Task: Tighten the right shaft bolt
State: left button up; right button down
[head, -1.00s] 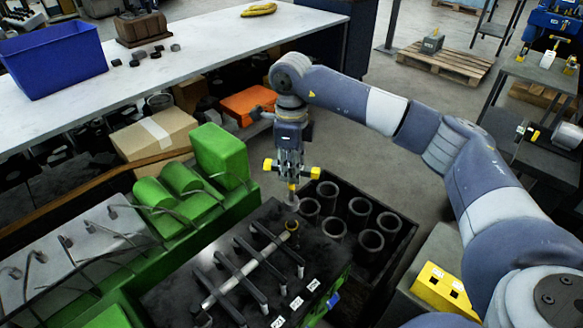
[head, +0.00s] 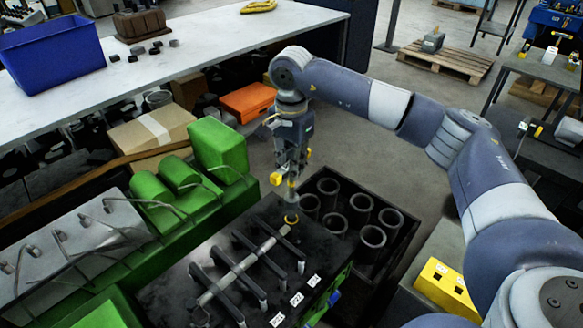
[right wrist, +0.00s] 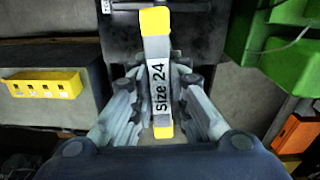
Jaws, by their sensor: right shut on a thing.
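The engine block (head: 180,285) has a dark top with a pale shaft (head: 240,266) across it, under several dark rocker arms. My right gripper (head: 291,170) points down just above that ring. It is shut on a grey tool with yellow ends, marked "Size 24" in the right wrist view (right wrist: 158,80). The tool's lower end reaches down close to the ring; I cannot tell whether it sits on the bolt. The bolt head is hidden. My left gripper is not in view.
A dark crate of several cylinder sleeves (head: 372,237) stands right of the block. Green housings (head: 218,150) rise on its left. A white workbench (head: 200,55) with a blue bin (head: 52,55) is behind. A yellow holder (head: 447,287) is at lower right.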

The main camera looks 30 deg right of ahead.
jog(key=n, duration=0.2)
jog(key=n+b, duration=0.1)
jog(key=n, duration=0.1)
jog(key=shift+f+n, duration=0.3)
jog(key=shift+f, duration=0.05)
notch_tip(320, 180, down, 2)
jog(key=shift+f+b, duration=0.1)
jog(key=shift+b, duration=1.05)
jog(key=shift+f+b, duration=0.3)
jog(key=shift+f, duration=0.25)
